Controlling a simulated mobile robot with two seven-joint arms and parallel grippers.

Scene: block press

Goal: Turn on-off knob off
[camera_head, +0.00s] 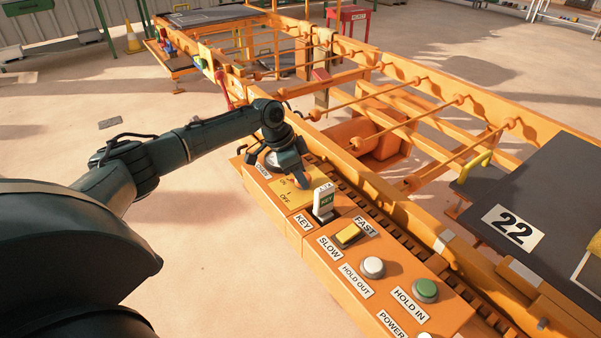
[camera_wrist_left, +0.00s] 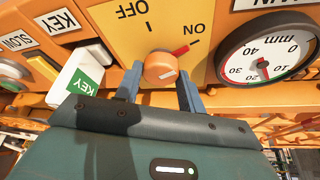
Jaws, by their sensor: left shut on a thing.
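The on-off knob (camera_wrist_left: 160,67) is round and orange with a red pointer, in the left wrist view. It sits on a yellow plate (camera_wrist_left: 142,36) marked ON and OFF, and its pointer is towards ON. The picture is upside down there. My left gripper (camera_wrist_left: 160,78) has a finger on each side of the knob and is shut on it. In the head view my left gripper (camera_head: 298,180) reaches down over the plate (camera_head: 291,194) and mostly hides the knob. My right gripper is in neither view.
Beside the knob are a white and green key (camera_head: 323,202), a yellow switch (camera_head: 349,235), a white button (camera_head: 373,267) and a green button (camera_head: 426,290). A round gauge (camera_wrist_left: 264,56) is on the knob's other side. Orange rails and rollers lie behind the panel.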

